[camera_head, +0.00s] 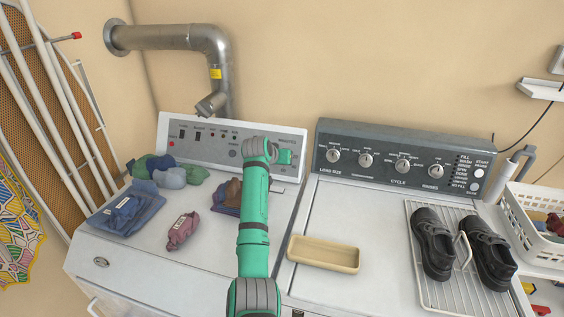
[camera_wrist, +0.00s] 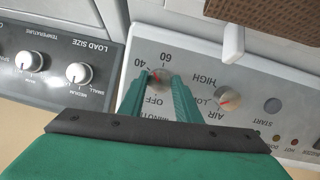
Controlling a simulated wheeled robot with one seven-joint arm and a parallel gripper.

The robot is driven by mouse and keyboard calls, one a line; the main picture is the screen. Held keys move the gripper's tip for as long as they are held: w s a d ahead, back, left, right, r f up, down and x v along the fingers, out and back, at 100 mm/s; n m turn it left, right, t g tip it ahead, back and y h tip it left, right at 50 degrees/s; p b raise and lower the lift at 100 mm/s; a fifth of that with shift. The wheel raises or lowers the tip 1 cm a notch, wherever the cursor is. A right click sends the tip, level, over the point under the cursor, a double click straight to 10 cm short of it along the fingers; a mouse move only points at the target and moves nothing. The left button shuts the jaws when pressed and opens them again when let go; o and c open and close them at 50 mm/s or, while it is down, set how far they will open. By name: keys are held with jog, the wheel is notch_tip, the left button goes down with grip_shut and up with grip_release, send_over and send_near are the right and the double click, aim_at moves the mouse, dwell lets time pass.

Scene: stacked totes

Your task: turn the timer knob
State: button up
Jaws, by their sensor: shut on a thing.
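The timer knob (camera_wrist: 158,78) is on the light grey control panel (camera_head: 198,149) of the left machine. In the wrist view, which is upside down, it sits between my fingertips, with "OFF", "40" and "60" printed around it. My gripper (camera_wrist: 160,84) is shut on this knob, one green finger on each side. Part of the dial is hidden by the fingers. In the head view my gripper (camera_head: 285,158) is at the right end of the panel and hides the knob.
Beside the timer is an air knob (camera_wrist: 228,98) with a round start button (camera_wrist: 272,105). The right machine's dark panel (camera_head: 385,148) has several knobs. Folded clothes (camera_head: 126,213), a beige tray (camera_head: 323,254) and black shoes (camera_head: 433,243) on a rack lie on the tops.

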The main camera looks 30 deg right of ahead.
jog(key=m, duration=0.3)
jog(key=shift+y, duration=0.3)
jog(key=shift+m+t+y, duration=0.3)
jog(key=shift+m+t, duration=0.3)
jog(key=shift+m, duration=1.4)
jog(key=shift+d, duration=0.1)
jog(key=o, duration=1.1)
jog(key=shift+c, duration=0.2)
jog(key=v, duration=1.1)
